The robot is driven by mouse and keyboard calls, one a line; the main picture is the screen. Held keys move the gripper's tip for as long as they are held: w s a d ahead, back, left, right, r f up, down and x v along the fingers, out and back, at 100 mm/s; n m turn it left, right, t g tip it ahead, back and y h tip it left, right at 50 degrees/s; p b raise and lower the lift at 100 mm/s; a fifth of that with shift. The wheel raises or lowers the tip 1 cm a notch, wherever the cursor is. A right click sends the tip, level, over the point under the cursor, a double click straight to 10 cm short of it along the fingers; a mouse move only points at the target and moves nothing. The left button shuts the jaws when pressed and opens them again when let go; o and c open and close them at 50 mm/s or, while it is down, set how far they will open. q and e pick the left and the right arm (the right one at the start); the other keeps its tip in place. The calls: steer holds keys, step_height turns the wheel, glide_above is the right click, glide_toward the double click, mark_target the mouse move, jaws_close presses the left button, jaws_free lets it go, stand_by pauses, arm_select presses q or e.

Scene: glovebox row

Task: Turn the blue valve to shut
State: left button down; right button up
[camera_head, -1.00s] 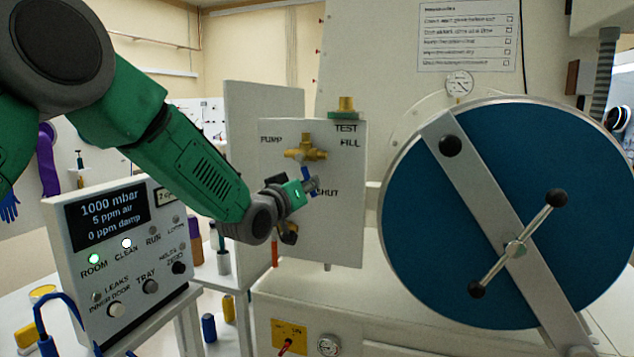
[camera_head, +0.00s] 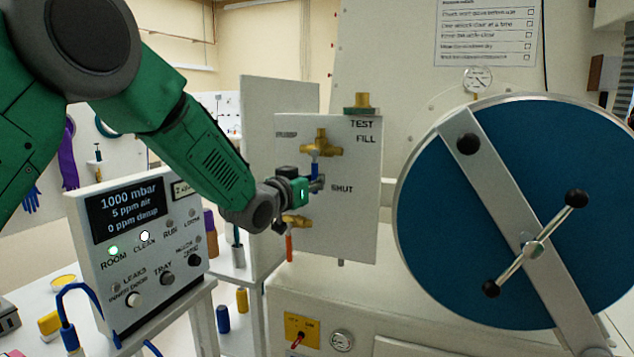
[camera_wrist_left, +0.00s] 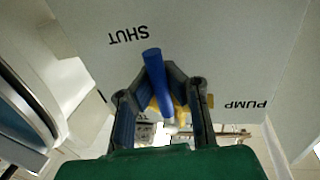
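The blue valve's handle (camera_head: 314,170) hangs down from a brass valve body (camera_head: 322,146) on a white panel marked PUMP, TEST, FILL and SHUT. My left gripper (camera_head: 317,184) is at the handle's lower part and partly hides it. In the left wrist view, the blue handle (camera_wrist_left: 156,78) stands between the two dark fingers of my left gripper (camera_wrist_left: 157,73). The fingertips bend in close on both sides of it, and the gripper looks shut on it. The SHUT label is left of the handle there, and PUMP is to the right. My right gripper is not in view.
A second brass valve with an orange handle (camera_head: 289,247) sits just below my left gripper. A large blue round door (camera_head: 440,210) with a bar handle is to the right. A control box (camera_head: 150,255) with a display stands at the lower left.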

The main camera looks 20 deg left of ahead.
arm_select(q)
steer(key=shift+f, duration=0.35)
steer(key=c, duration=1.7)
jaws_free()
steer(key=shift+s, duration=0.1)
steer(key=shift+o, duration=0.7)
steer(key=shift+r, duration=0.2)
steer(key=v, duration=1.2)
